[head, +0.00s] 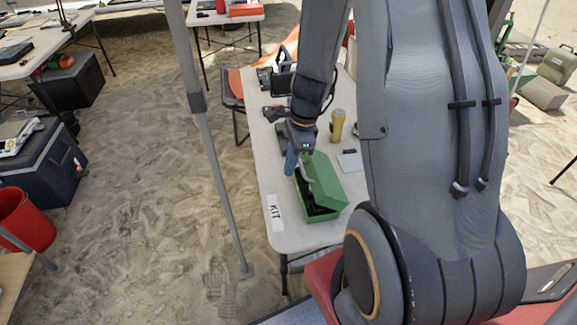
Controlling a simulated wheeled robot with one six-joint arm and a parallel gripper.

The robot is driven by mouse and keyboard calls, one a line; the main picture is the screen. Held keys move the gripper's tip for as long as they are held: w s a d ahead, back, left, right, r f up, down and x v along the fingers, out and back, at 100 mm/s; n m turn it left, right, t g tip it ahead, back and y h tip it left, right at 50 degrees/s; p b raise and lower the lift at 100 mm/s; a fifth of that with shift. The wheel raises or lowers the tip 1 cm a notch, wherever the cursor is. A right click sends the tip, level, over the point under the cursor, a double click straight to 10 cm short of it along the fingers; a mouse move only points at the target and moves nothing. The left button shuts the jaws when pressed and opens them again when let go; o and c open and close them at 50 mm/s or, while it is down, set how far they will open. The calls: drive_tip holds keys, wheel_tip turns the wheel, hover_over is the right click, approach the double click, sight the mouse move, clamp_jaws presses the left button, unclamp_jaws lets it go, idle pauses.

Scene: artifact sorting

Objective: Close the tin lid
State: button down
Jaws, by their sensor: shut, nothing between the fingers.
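A green tin (319,209) stands on the near end of a narrow white table. Its green lid (328,179) is hinged open and tilts up at the back right; a dark gap shows between the lid and the body. My gripper (307,181) is at the lid's left part, with its fingers shut and nothing between them. Whether the fingers touch the lid I cannot tell. My arm hides part of the table to the right of the tin.
A "KIT" label (274,212) lies on the white table (290,238), left of the tin. A yellow cylinder (337,125) and a white card (350,161) are behind the tin. Dark devices (277,82) lie at the far end. A grey pole (212,150) stands left of the table.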

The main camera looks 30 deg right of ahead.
wheel_tip(320, 180, up, 2)
drive_tip(key=p, duration=0.2)
wheel_tip(320, 180, up, 9)
drive_tip(key=m+y+b, duration=0.1)
drive_tip(key=m+b, duration=0.5)
drive_tip(key=m, duration=0.1)
hover_over(302, 167)
drive_tip(key=s+d+r+m+y+b, duration=0.2)
drive_tip(key=d+r+m+b, duration=0.15)
drive_tip(key=d+m, duration=0.6)
drive_tip(key=shift+m+t, duration=0.4)
drive_tip(key=shift+m, duration=0.35)
drive_tip(key=x, duration=1)
drive_tip(key=a+x, duration=0.1)
drive_tip(key=x, duration=0.4)
drive_tip(key=shift+s+a+r, duration=0.1)
drive_tip(key=shift+s+r, duration=0.05)
drive_tip(key=shift+r, duration=0.05)
drive_tip(key=shift+a+p, duration=0.15)
drive_tip(key=shift+p, duration=0.35)
